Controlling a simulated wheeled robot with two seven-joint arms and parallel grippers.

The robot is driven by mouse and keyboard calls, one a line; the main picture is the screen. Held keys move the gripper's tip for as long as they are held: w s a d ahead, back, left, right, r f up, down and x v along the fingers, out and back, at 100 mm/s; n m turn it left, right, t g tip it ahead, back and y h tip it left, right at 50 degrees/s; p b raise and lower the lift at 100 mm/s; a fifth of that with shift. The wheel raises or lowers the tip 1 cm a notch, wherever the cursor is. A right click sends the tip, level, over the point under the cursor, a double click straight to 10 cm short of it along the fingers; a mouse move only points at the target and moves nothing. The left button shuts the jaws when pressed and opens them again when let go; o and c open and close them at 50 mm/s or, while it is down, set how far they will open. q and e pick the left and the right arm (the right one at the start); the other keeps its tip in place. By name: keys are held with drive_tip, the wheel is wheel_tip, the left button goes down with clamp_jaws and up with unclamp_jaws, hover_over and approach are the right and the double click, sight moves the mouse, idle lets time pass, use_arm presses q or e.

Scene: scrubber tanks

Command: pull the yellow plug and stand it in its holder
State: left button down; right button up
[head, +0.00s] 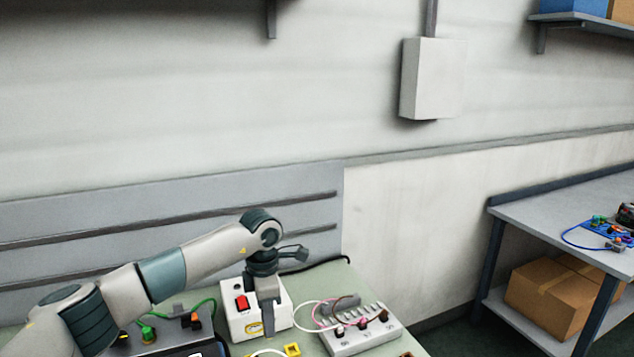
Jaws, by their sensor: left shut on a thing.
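My left gripper (268,325) comes down in front of the white box (240,318) with a red switch. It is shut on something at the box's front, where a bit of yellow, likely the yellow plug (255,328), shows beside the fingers. The fingers hide most of it, so I cannot tell whether it is still seated in the box. A small yellow square holder (292,350) with an opening lies on the green bench top, just right of and nearer than the gripper. My right gripper is not in view.
A grey block (362,335) with several plugs and pink and white cables stands right of the box. A dark unit with a green plug (147,331) and cable is at left. A side table (560,215) with blue parts stands far right.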

use_arm(q)
drive_tip(key=s+a+f+m+b, duration=0.2)
drive_tip(key=s+a+m+b, duration=0.1)
drive_tip(key=s+m, duration=0.7)
drive_tip(key=s+a+f+m+b, duration=0.3)
drive_tip(key=s+a+m, duration=0.3)
drive_tip(key=s+m, duration=0.5)
drive_tip(key=s, duration=0.4)
drive_tip(key=shift+f+b, duration=0.15)
drive_tip(key=shift+b, duration=0.15)
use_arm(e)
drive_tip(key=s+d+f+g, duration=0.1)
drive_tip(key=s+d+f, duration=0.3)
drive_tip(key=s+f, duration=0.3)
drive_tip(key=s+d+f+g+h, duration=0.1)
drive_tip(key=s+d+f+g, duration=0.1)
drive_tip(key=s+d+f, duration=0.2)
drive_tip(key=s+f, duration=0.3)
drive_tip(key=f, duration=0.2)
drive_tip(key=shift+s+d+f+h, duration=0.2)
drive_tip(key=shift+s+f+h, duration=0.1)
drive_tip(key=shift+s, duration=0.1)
use_arm(q)
drive_tip(key=shift+s+a, duration=0.1)
drive_tip(key=shift+f, duration=0.1)
drive_tip(key=s+f, duration=0.4)
drive_tip(key=f, duration=1)
drive_tip(key=shift+f, duration=0.4)
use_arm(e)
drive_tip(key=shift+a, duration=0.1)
